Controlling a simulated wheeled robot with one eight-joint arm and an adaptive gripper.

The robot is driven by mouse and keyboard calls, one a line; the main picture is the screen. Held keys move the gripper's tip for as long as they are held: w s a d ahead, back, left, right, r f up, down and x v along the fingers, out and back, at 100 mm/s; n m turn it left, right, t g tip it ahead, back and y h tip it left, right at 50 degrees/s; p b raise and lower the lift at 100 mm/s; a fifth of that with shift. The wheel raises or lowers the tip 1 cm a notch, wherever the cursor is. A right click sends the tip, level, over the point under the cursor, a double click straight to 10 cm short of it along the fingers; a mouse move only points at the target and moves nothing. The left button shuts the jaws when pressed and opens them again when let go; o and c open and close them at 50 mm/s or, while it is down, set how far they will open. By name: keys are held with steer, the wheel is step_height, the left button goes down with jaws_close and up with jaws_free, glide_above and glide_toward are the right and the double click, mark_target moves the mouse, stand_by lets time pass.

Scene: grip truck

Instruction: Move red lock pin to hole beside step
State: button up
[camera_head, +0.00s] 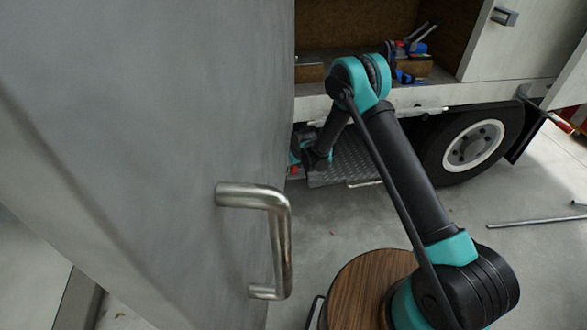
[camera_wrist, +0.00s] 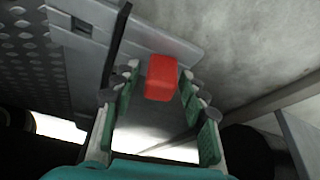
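The red lock pin (camera_wrist: 161,77) shows in the wrist view as a red block near the metal plate, between the tips of my gripper (camera_wrist: 158,75). The fingers, with green pads, stand on either side of it; a small gap shows on its left, and contact on the right is unclear. In the head view a small red spot (camera_head: 294,170) shows beside my gripper, which is mostly hidden by my arm and the door. The step (camera_head: 358,162) is a grey tread plate under the truck body; its dimpled surface also shows in the wrist view (camera_wrist: 28,50). The hole cannot be made out.
A large grey door (camera_head: 150,130) with a metal handle (camera_head: 284,235) fills the left of the head view, close to my arm. A wheel (camera_head: 473,146) stands right of the step. Tools (camera_head: 410,55) lie in the open compartment above. Floor at right holds a metal bar (camera_head: 535,222).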

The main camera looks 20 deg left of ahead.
steer(key=shift+o, duration=0.2)
steer(key=v, duration=1.2)
steer(key=s+d+r+m, duration=0.1)
steer(key=d+r, duration=0.4)
steer(key=d, duration=0.4)
steer(key=s+d+r+m+t+h, duration=0.1)
steer(key=d+r+m, duration=0.1)
steer(key=d+r, duration=0.55)
steer(key=s+d+r+m, duration=0.15)
steer(key=d+r, duration=0.25)
steer(key=d, duration=0.7)
steer(key=s+d+r+m+h, duration=0.1)
steer(key=s+d+m, duration=0.3)
steer(key=s+d, duration=1.6)
steer(key=shift+s+d+m+h, duration=0.35)
steer(key=shift+s+h, duration=0.25)
steer(key=shift+s, duration=0.3)
steer(key=shift+c, duration=0.6)
